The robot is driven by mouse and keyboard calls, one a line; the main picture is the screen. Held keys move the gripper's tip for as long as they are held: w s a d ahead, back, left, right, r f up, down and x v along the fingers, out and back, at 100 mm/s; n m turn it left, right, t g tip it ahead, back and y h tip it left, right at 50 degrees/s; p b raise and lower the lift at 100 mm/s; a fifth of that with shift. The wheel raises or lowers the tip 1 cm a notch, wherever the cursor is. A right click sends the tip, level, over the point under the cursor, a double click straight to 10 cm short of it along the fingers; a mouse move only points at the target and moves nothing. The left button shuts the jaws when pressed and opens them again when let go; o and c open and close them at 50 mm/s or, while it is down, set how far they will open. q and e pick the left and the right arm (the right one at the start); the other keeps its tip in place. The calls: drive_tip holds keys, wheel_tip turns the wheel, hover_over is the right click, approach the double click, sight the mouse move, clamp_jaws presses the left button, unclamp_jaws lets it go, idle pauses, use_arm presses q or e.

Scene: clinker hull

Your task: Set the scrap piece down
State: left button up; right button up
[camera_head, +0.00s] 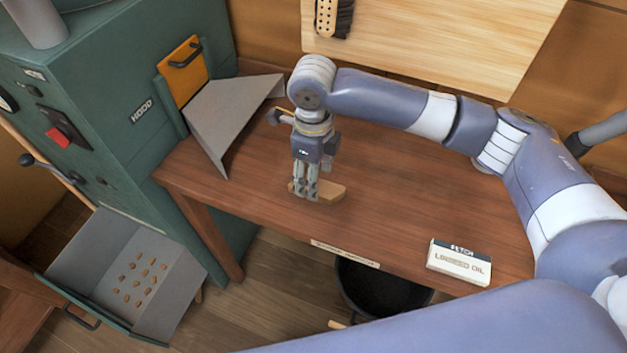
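The scrap piece (331,191) is a small tan block of wood at the brown bench top, left of the bench's middle. My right gripper (306,193) points straight down at its left part, and its fingers overlap the block in this view. The block shows on both sides of the fingers. I cannot tell whether the fingers are closed on it or whether it rests fully on the bench. My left gripper is not in view.
A green machine (130,110) with a grey chute (225,112) stands at the bench's left end. A grey drawer (105,245) below holds several small wood bits. A linseed oil box (459,263) stands near the front edge. A dark bucket (375,290) is under the bench. The bench (400,200) middle is clear.

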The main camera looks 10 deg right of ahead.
wheel_tip(320, 180, up, 9)
drive_tip(key=b, duration=0.1)
drive_tip(key=shift+r, duration=0.15)
idle(0.5)
